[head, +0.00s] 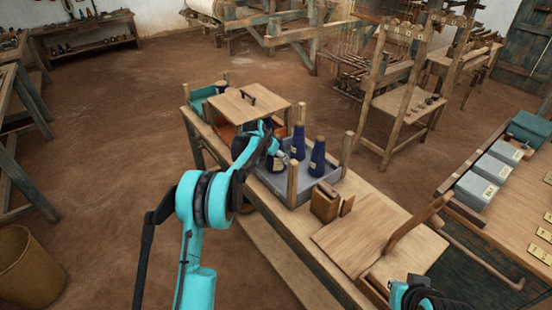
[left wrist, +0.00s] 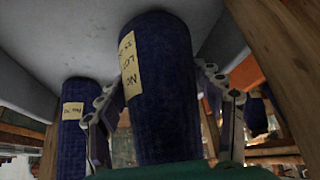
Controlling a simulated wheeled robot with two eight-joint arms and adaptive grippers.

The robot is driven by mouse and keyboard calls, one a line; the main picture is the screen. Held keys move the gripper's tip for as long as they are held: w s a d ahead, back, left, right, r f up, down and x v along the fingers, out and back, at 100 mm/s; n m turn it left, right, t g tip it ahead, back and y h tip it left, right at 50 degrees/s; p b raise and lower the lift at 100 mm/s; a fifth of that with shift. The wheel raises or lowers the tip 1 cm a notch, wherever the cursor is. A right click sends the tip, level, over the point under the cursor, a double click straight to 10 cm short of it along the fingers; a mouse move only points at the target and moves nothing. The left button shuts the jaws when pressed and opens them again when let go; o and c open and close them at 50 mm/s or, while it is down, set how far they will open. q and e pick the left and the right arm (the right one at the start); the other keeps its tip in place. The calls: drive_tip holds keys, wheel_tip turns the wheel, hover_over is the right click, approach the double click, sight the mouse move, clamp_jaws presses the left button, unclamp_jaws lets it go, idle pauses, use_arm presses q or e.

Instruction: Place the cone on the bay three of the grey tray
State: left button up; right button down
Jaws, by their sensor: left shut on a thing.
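My left gripper (head: 281,155) is over the near left part of the grey tray (head: 326,179). It is shut on a dark blue cone (head: 275,166) with a pale label. In the left wrist view the cone (left wrist: 160,85) stands between the fingers, close to a grey surface of the tray. Two other dark blue cones, one behind (head: 298,143) and one to the right (head: 317,158), stand upright in the tray. I cannot tell whether the held cone touches the tray floor, and the bay divisions are hard to see. Part of my right gripper (head: 425,294) shows at the bottom right; its fingers are unclear.
Wooden posts (head: 292,184) rise at the tray's corners. A small brown block (head: 325,202) and a wooden board (head: 362,232) lie to the right. Grey boxes (head: 476,190) stand on another table.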

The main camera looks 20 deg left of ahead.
use_arm(q)
drive_tip(key=shift+f, duration=0.15)
drive_tip(key=o, duration=1.3)
